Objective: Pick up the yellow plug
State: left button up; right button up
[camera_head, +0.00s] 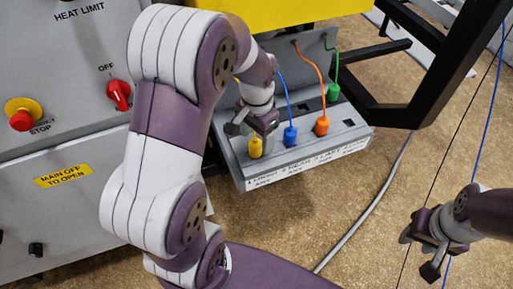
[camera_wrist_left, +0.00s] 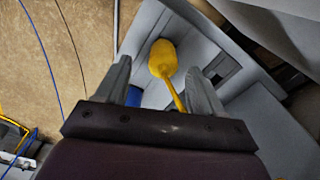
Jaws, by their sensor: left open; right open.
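The yellow plug (camera_head: 255,147) stands at the left end of a grey socket box (camera_head: 300,169), with a yellow cable on it. In the left wrist view the yellow plug (camera_wrist_left: 163,58) shows just beyond and between the fingertips. My left gripper (camera_head: 250,125) is open, above and around the near side of the plug; its fingers (camera_wrist_left: 160,75) stand on both sides of it, apart from it as far as I can tell. My right gripper (camera_head: 425,245) is open and empty at the lower right, over the floor.
A blue plug (camera_head: 290,135), an orange plug (camera_head: 322,125) and a green plug (camera_head: 333,92) stand along the box to the right. A panel with a red switch (camera_head: 119,94) and a red stop button (camera_head: 21,119) is at left. A black frame (camera_head: 400,112) is at right.

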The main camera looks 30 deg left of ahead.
aim_at(255, 142)
pick_arm(q)
jog(key=f, duration=0.5)
jog(key=shift+a, duration=0.2)
jog(key=shift+r, duration=0.1)
jog(key=c, duration=1.1)
